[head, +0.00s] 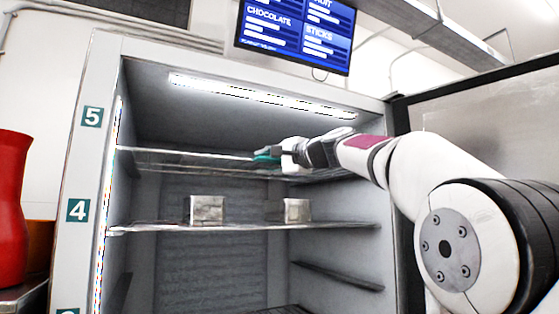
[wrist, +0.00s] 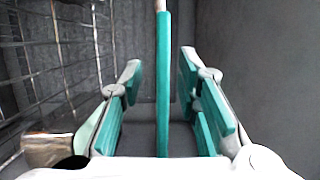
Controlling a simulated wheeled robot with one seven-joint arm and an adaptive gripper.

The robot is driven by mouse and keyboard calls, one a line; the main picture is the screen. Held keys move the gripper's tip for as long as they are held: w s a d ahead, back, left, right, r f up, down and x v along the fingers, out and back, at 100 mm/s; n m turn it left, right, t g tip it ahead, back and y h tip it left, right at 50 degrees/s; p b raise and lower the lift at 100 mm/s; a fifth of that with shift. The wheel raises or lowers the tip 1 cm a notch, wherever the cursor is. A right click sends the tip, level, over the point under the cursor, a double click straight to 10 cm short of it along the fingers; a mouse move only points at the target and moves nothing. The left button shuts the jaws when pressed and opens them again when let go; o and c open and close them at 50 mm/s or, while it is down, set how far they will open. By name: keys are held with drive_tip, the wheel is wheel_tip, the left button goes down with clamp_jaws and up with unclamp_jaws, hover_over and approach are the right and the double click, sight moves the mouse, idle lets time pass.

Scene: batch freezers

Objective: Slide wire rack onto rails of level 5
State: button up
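A wire rack (head: 200,160) lies inside the open freezer at the height of the level 5 label (head: 92,117). Its left side meets the left wall; whether both sides rest on rails is unclear. My gripper (head: 268,156) is inside the freezer at the right part of this rack, close to it. In the wrist view, my gripper (wrist: 163,100) has its teal-padded fingers spread apart. A thin teal strip stands between them, clear of both; I cannot tell what it is. Wire bars of a rack (wrist: 60,50) show at left, outside the fingers.
A rack at level 4 (head: 250,228) carries two small metallic boxes, the left one (head: 207,209) and the right one (head: 297,210). A bare rail (head: 337,276) is on the right wall below. The freezer door (head: 480,110) stands open at right. A red container (head: 12,205) is at far left.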

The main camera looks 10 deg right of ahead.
drive_tip(key=v, duration=1.1)
drive_tip(key=shift+s, duration=0.3)
